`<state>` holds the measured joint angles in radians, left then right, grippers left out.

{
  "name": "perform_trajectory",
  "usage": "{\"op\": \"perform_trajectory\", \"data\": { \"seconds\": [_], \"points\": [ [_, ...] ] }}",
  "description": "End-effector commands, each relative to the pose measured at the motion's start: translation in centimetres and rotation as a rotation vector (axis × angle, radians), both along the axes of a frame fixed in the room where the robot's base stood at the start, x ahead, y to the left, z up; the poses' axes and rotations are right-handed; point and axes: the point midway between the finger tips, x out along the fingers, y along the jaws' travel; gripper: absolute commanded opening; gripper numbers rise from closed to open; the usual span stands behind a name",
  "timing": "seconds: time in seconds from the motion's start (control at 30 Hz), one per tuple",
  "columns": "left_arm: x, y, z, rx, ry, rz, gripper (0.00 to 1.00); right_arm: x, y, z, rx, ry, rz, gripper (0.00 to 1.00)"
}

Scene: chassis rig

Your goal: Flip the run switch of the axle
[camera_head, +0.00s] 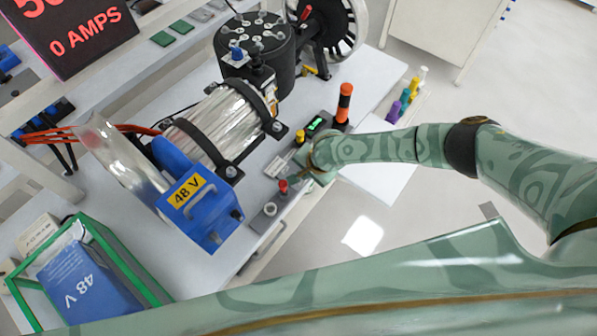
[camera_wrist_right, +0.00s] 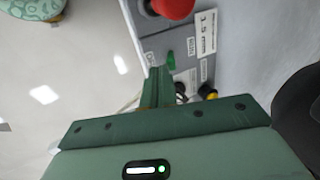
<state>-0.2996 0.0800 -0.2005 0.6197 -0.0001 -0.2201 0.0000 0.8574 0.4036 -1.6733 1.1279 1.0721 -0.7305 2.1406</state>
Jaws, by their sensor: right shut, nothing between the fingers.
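The axle unit, with a silver cylinder (camera_head: 222,122) and a blue housing (camera_head: 205,225) marked 48 V, lies on the white bench. A grey control panel (camera_wrist_right: 153,46) runs along the bench edge. In the right wrist view it bears a red button (camera_wrist_right: 172,7), a small green part (camera_wrist_right: 171,61) and white labels. I cannot tell for sure which part is the run switch. My right gripper (camera_head: 308,172) is at the panel, between the red button (camera_head: 283,186) and a yellow knob (camera_head: 300,136). Its shut, empty fingers (camera_wrist_right: 159,72) point at the panel close to the green part; contact is unclear.
An orange-and-black beacon (camera_head: 344,102) stands beyond the panel. A black drum (camera_head: 255,50) and a wheel (camera_head: 343,28) are at the back. A green-framed crate (camera_head: 138,262) stands front left. A display (camera_head: 78,30) reads 0 AMPS. The floor right of the bench is clear.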

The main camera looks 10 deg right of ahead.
Motion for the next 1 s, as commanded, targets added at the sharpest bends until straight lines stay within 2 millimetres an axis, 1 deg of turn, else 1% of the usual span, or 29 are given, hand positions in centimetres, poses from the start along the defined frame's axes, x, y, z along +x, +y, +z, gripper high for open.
{"op": "perform_trajectory", "data": {
  "seconds": [0.27,0.87,1.0],
  "points": [
    [0.0,0.0,-0.2,0.0,0.001,0.001,0.36,0.0,0.0,-0.3,0.0,0.0,0.0,0.0],
    [-0.2,0.0,-1.4,0.0,0.004,0.001,0.36,-0.4,-0.1,-3.0,-0.006,0.009,0.001,0.0],
    [-0.8,0.0,-1.7,0.0,0.014,0.001,0.36,-0.3,-0.1,-3.4,-0.005,0.007,0.001,0.0]
  ]
}}
